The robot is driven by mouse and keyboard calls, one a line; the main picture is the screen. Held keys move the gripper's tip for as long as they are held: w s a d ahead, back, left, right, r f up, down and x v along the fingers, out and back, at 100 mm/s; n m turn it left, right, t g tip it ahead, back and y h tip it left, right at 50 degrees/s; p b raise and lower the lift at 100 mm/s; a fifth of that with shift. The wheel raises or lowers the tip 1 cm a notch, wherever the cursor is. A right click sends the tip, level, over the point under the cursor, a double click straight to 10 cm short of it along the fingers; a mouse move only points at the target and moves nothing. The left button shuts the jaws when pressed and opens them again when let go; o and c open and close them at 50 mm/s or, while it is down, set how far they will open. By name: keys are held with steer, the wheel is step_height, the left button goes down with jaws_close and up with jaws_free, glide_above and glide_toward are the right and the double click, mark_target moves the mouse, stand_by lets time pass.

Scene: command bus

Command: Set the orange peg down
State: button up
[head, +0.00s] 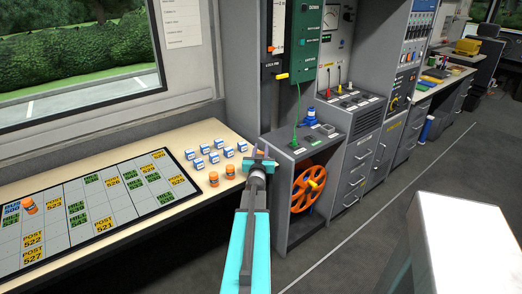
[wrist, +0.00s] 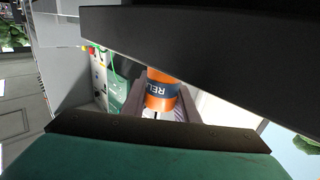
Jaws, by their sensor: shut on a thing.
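An orange peg with a dark label band reading "REL" (wrist: 160,88) is between the jaws of my gripper (wrist: 163,105) in the wrist view. Two loose orange pegs (head: 214,179) (head: 230,171) stand on the table just left of my gripper. Another orange peg (head: 29,206) stands on the left part of the board with POST and HILL labels (head: 80,238).
Several blue-and-white pegs (head: 213,158) stand on the beige table (head: 120,132) behind the orange ones. A grey cabinet with an orange reel (head: 308,188) is close on the right. A white block (head: 450,235) is at the lower right. Dark floor lies between.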

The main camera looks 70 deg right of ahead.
steer(key=shift+f, duration=0.15)
steer(key=o, duration=1.1)
steer(key=shift+c, duration=0.2)
steer(key=shift+p, duration=0.4)
steer(key=shift+s+a, duration=0.1)
steer(key=shift+a, duration=0.25)
steer(key=shift+w+b+v, duration=0.1)
steer(key=shift+b+v, duration=0.45)
steer(key=shift+v, duration=1.3)
steer(key=shift+w+b+v, duration=0.15)
steer(key=shift+b+v, duration=0.35)
steer(key=shift+v, duration=1.3)
steer(key=shift+p+v, duration=0.8)
steer(key=shift+v, duration=0.85)
steer(key=shift+p, duration=0.7)
